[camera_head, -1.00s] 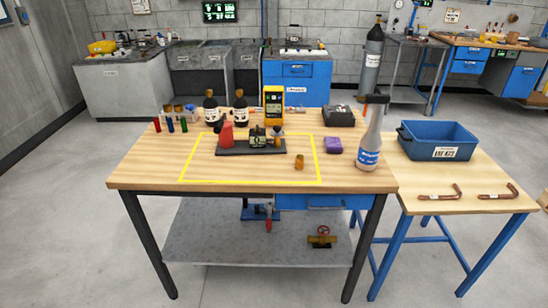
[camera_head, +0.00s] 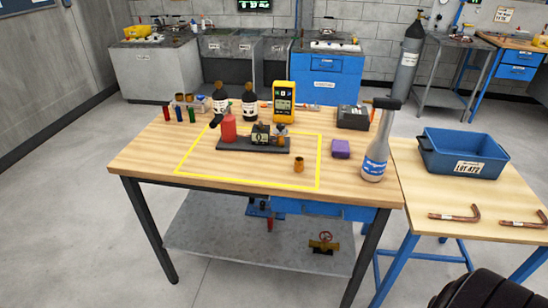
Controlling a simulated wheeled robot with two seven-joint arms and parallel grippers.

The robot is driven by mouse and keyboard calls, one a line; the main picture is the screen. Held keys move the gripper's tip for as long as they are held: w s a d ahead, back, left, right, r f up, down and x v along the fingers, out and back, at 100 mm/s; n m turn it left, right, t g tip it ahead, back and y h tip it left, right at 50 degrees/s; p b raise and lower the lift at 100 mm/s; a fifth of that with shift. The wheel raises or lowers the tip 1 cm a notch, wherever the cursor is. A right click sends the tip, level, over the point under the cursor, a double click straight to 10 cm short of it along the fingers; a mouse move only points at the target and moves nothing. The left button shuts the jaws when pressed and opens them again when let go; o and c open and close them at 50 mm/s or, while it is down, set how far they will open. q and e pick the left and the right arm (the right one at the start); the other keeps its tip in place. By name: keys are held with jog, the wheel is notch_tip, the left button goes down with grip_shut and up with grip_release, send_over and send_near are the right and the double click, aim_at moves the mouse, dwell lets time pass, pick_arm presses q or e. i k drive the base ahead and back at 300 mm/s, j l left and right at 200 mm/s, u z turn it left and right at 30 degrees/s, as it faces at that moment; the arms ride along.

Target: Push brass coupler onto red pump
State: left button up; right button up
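The brass coupler (camera_head: 299,164) is a small copper-coloured piece standing on the wooden workbench, inside the yellow outline near its front right. The red pump (camera_head: 229,128) stands upright at the left end of a dark base plate (camera_head: 254,146), behind and to the left of the coupler. The coupler and the pump are apart. A dark fitting (camera_head: 261,134) and a smaller metal part (camera_head: 281,134) are also on the plate. Neither gripper's fingers are in view. A dark rounded part of my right arm shows at the bottom right corner.
A yellow meter (camera_head: 284,101) and dark bottles (camera_head: 249,102) stand behind the plate. A blue bin (camera_head: 462,153) and bent copper tubes (camera_head: 455,216) are on the side table. The bench's front left is clear.

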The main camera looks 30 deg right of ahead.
aim_at(260, 140)
jog(key=k+l+u, duration=0.1)
jog(key=l, duration=0.7)
jog(key=k+l+u, duration=0.15)
jog(key=l, duration=0.2)
jog(key=k+l, duration=0.15)
jog(key=l, duration=0.25)
jog(key=k+l+u, duration=0.15)
jog(key=l, duration=0.6)
jog(key=k+u, duration=0.05)
